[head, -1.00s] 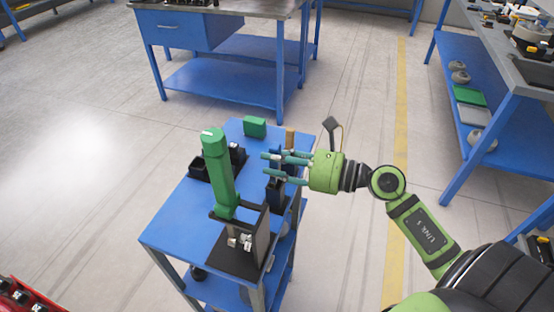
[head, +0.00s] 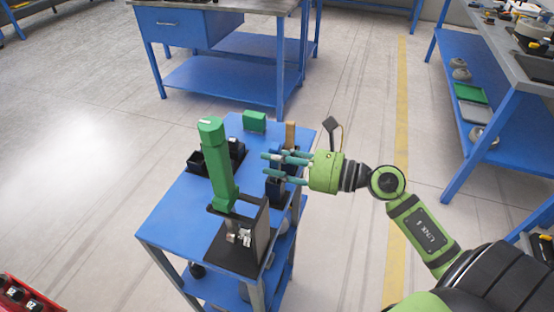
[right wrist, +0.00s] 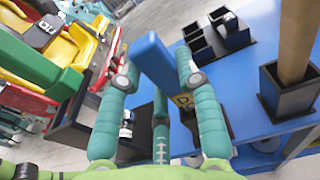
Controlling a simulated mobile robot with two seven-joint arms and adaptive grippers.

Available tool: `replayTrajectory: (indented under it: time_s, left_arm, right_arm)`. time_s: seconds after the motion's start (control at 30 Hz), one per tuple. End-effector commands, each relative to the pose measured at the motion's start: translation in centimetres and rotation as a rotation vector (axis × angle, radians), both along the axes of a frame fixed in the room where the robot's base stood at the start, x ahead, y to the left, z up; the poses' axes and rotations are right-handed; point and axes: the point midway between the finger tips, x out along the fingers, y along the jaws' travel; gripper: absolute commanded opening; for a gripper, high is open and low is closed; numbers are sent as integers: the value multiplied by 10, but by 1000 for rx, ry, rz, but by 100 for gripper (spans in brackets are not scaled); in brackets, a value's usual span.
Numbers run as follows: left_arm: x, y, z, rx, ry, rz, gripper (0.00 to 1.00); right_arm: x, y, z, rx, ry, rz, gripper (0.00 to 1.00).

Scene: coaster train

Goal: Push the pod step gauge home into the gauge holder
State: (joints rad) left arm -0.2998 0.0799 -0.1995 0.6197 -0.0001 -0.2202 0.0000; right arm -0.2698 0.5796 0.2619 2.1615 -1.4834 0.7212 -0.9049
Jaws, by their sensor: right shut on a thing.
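The pod step gauge, a blue bar (right wrist: 158,62), stands between the teal fingers of my right gripper (right wrist: 155,80) in the right wrist view, with a yellow letter label low on it. My right gripper (head: 268,164) is shut on the gauge in the head view, above the right side of the small blue cart. The dark gauge holder (head: 274,190) is directly below the fingers. The fingers hide much of the gauge's lower end and the holder's mouth, so I cannot tell how deep the gauge sits. My left gripper is not in view.
A tall green tool (head: 217,165) stands in a black stand at the cart's front. Black bins (head: 197,162) and a green block (head: 254,122) are behind. A brown bar in a black holder (right wrist: 290,92) stands close by. The cart's left front is bare.

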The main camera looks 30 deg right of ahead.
Motion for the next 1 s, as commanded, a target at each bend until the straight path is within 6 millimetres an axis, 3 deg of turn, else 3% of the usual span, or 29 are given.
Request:
replayTrajectory:
  time_s: [0.97, 1.0]
  left_arm:
    - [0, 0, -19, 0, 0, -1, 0]
    - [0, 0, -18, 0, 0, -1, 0]
  right_arm:
    - [0, 0, -20, 0, -1, 0, 0]
    - [0, 0, -19, 0, -1, 0, 46]
